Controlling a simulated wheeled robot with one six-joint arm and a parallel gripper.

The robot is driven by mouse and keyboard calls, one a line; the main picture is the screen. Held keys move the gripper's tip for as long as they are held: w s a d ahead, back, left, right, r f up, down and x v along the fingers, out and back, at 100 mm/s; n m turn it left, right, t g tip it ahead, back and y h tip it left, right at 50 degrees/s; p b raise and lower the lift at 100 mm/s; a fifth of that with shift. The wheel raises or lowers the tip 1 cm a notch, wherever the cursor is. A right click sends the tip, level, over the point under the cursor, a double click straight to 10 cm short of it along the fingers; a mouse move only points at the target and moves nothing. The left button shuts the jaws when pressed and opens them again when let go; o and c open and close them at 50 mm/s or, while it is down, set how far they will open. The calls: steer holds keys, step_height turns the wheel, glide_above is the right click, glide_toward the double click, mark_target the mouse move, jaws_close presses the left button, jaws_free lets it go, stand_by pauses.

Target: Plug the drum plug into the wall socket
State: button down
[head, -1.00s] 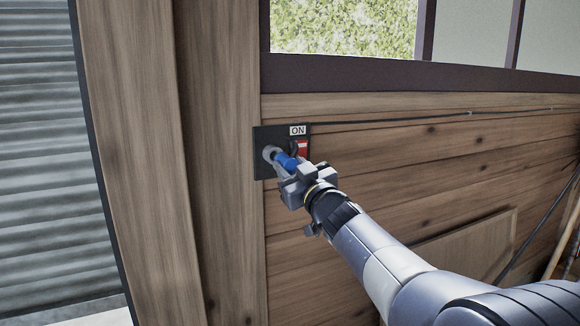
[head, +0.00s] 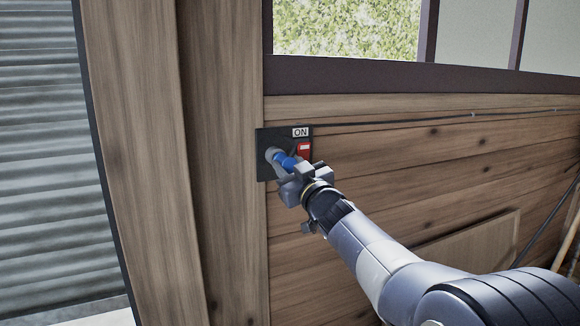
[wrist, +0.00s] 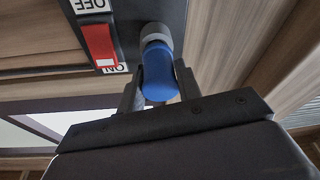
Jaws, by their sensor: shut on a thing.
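The blue drum plug (head: 287,161) is between the fingers of my gripper (head: 296,172), at the wall socket. In the wrist view the blue plug (wrist: 158,78) sits between the two fingers of my gripper (wrist: 160,92), its far end against the grey round socket (wrist: 155,36). The socket (head: 271,155) is on a dark panel (head: 263,171) on the wooden wall. I cannot tell how deep the plug sits in it. My gripper is shut on the plug.
A red switch (head: 304,151) with an ON label (head: 300,132) is on the panel beside the socket. A wooden post (head: 222,200) stands to the left, and a window (head: 345,28) is above. A thin cable (head: 420,119) runs along the wall to the right.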

steer(key=shift+w+a, duration=0.25)
steer(key=shift+w, duration=0.35)
steer(key=c, duration=0.9)
jaws_free()
steer(key=b+v, duration=0.3)
steer(key=v, duration=0.7)
steer(key=shift+s+d, duration=0.1)
steer(key=shift+s, duration=0.2)
steer(key=p+x, duration=0.3)
steer(key=x, duration=0.7)
steer(key=shift+w, duration=0.35)
steer(key=shift+s, duration=0.25)
